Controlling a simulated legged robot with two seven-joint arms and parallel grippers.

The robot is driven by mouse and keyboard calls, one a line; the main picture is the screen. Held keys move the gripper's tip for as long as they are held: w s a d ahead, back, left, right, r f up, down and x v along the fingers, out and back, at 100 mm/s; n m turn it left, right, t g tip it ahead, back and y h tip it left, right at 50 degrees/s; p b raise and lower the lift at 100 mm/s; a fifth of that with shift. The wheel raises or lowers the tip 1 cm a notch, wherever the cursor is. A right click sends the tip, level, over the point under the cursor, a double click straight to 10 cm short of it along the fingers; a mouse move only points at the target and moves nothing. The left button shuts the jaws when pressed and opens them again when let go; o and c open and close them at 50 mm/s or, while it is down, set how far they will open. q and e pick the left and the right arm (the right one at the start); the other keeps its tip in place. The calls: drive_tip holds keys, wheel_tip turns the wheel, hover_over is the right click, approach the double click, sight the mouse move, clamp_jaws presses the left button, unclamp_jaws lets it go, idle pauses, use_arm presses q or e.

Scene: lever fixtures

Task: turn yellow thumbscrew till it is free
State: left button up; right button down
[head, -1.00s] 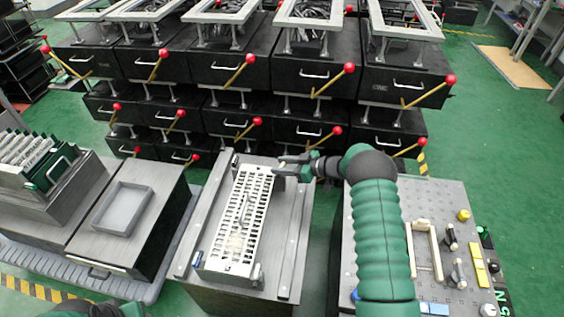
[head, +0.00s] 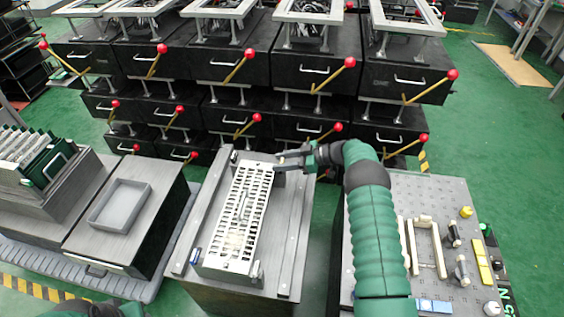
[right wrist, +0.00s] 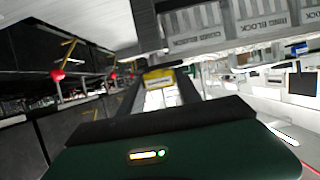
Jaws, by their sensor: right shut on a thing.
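My right gripper (head: 281,162) reaches in from the right to the far right corner of the pale slotted rack (head: 238,215). In the right wrist view a small yellow piece with dark marking (right wrist: 158,77), which looks like the yellow thumbscrew, sits between the finger ends of my right gripper (right wrist: 158,86). The gripper is shut on it. In the head view the fingers hide this piece, so I cannot tell whether it is still seated. My left arm shows only as a dark green part at the bottom left edge; its gripper is out of view.
The rack stands on a grey bench block (head: 290,225). A grey panel (head: 440,195) at right bears a yellow knob (head: 466,212), a pale handle frame and small levers. Black drawer units with red-knobbed levers (head: 249,53) stand behind. A grey tray (head: 119,207) is at left.

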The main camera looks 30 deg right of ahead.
drive_tip(key=c, duration=0.8)
unclamp_jaws()
drive_tip(key=shift+w, duration=0.15)
drive_tip(key=shift+c, duration=0.2)
drive_tip(key=p+v, duration=0.4)
drive_tip(key=v, duration=1.3)
drive_tip(key=shift+f, duration=0.1)
